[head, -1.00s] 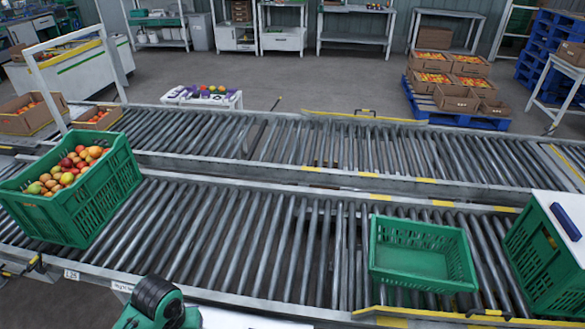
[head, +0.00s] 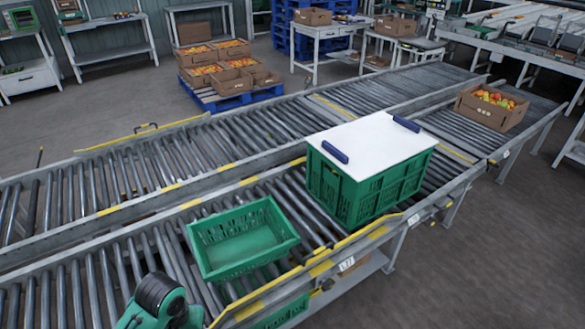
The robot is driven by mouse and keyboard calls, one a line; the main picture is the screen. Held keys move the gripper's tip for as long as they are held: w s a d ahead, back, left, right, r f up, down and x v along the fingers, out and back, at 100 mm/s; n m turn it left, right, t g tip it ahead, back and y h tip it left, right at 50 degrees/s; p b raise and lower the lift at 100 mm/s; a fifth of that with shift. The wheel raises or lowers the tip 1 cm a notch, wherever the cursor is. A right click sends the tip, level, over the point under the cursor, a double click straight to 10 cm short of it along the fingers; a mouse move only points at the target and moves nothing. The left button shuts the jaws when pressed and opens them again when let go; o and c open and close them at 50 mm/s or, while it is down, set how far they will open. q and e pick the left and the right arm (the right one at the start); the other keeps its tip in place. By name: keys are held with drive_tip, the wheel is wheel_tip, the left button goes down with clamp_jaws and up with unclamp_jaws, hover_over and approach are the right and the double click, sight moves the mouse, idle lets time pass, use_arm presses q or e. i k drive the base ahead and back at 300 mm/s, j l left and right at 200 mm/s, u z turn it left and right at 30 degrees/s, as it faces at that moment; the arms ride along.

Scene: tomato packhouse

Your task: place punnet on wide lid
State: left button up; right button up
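A shallow, open green basket (head: 243,262) stands empty on the near roller conveyor, left of the lidded crate and apart from it. It may be the punnet; I see no other small container that fits the name. The wide white lid (head: 372,143) lies flat on top of a deep green crate (head: 372,192). The lid has two dark blue handles, one at its left edge and one at its right, and its middle is bare. Neither of my grippers is in view; only a green and black part of my arm shows at the bottom left.
The near conveyor (head: 123,287) has yellow-edged rails. A second conveyor (head: 130,178) runs behind it. A cardboard box of tomatoes (head: 491,108) stands at the right. More tomato boxes sit on a blue pallet (head: 232,98) on the floor. Part of a green crate (head: 284,314) shows below the conveyor.

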sight(383, 146)
drive_tip(key=i+l+z, duration=0.25)
drive_tip(key=z, duration=0.2)
drive_tip(key=i+l+z, duration=0.25)
drive_tip(key=z, duration=0.15)
drive_tip(key=i+z, duration=0.45)
